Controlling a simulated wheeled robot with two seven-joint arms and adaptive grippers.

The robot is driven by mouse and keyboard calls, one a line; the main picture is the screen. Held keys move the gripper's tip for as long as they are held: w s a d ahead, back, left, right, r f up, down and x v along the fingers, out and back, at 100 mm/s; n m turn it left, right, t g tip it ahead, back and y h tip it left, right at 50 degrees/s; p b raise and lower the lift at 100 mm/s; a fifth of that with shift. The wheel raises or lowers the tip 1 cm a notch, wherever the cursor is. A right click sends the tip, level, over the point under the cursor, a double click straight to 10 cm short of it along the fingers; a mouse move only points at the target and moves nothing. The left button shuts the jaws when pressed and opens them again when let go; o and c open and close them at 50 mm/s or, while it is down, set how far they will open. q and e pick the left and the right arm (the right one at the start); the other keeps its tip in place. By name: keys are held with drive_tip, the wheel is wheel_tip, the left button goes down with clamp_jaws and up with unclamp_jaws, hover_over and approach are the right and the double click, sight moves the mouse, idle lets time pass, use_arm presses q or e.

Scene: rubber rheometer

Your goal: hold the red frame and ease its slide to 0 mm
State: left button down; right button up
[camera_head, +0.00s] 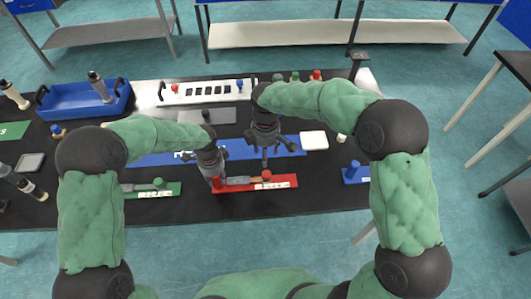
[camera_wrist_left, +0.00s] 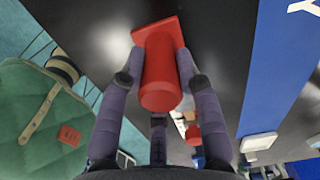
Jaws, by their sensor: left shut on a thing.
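The red frame (camera_head: 285,182) lies on the black table in front of the blue strip. A slide with a red knob (camera_head: 267,175) runs along it, with the knob near its right part. My left gripper (camera_head: 215,178) is at the frame's left end. In the left wrist view its fingers are shut on the frame's upright red post (camera_wrist_left: 160,80), one finger on each side. The red knob (camera_wrist_left: 193,133) shows small beyond the fingers. My right gripper (camera_head: 265,152) hangs above the blue strip, behind the frame, with fingers apart and empty. The slide's scale is too small to read.
A green frame (camera_head: 165,190) with a green knob lies to the left, and a blue frame (camera_head: 355,174) stands to the right. A white block (camera_head: 314,140) is right of my right gripper. A blue tray (camera_head: 75,112) and a white panel (camera_head: 245,88) stand at the back.

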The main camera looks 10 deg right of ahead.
use_arm(q)
drive_tip(key=c, duration=0.8)
unclamp_jaws()
drive_tip(key=shift+r, duration=0.15)
